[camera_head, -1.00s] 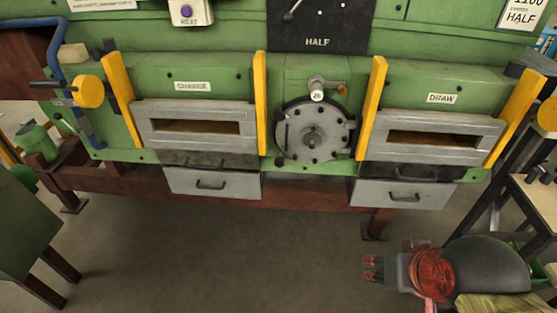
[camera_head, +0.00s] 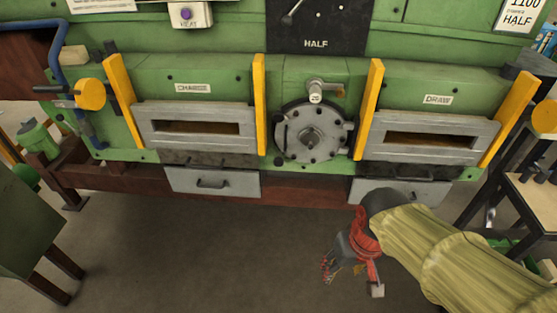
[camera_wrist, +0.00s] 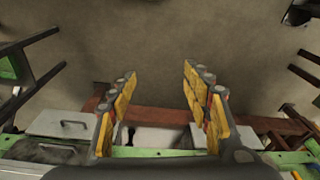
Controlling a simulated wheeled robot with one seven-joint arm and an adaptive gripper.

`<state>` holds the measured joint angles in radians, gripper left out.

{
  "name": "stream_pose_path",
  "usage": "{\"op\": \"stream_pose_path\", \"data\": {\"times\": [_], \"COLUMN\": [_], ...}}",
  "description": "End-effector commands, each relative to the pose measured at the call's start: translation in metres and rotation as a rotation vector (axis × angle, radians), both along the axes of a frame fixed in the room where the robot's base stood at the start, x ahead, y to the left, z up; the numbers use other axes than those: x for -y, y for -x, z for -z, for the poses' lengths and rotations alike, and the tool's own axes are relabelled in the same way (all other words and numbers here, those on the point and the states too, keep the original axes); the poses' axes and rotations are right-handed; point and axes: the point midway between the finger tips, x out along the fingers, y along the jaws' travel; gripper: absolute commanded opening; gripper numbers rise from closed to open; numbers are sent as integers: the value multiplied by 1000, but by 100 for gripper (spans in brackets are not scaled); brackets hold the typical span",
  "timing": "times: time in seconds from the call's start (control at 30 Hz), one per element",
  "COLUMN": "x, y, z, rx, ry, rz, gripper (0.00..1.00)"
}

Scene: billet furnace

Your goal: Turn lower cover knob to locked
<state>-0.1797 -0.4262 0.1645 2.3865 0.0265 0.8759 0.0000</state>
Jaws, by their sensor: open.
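A round grey bolted cover (camera_head: 311,132) is mounted in the middle of the green furnace front, between two yellow bars. A small dark knob (camera_head: 279,160) sits at the cover's lower left edge; its lock position is too small to tell. My gripper (camera_head: 345,266) is below and to the right of the cover, above the floor and apart from it. In the wrist view my gripper (camera_wrist: 158,78) is open, with yellow-padded fingers spread and nothing between them. The cover and knob cannot be made out in the wrist view.
A pale handle (camera_head: 315,93) is above the cover. The CHARGE door (camera_head: 194,112) and DRAW door (camera_head: 430,123) flank it, with grey drawers (camera_head: 213,187) below. A dark-legged stand (camera_head: 535,180) is at right and a green table (camera_head: 25,225) at left. The floor between is clear.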

Motion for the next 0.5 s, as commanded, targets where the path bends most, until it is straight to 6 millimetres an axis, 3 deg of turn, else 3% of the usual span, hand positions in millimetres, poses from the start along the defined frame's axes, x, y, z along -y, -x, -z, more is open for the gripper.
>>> {"op": "stream_pose_path", "data": {"times": [0.27,0.5], "x": [-74,-144], "y": [-78,-155], "z": [73,163], "rx": [-50,61], "ry": [-42,-91], "rz": [-58,-53], "gripper": [49,49]}}
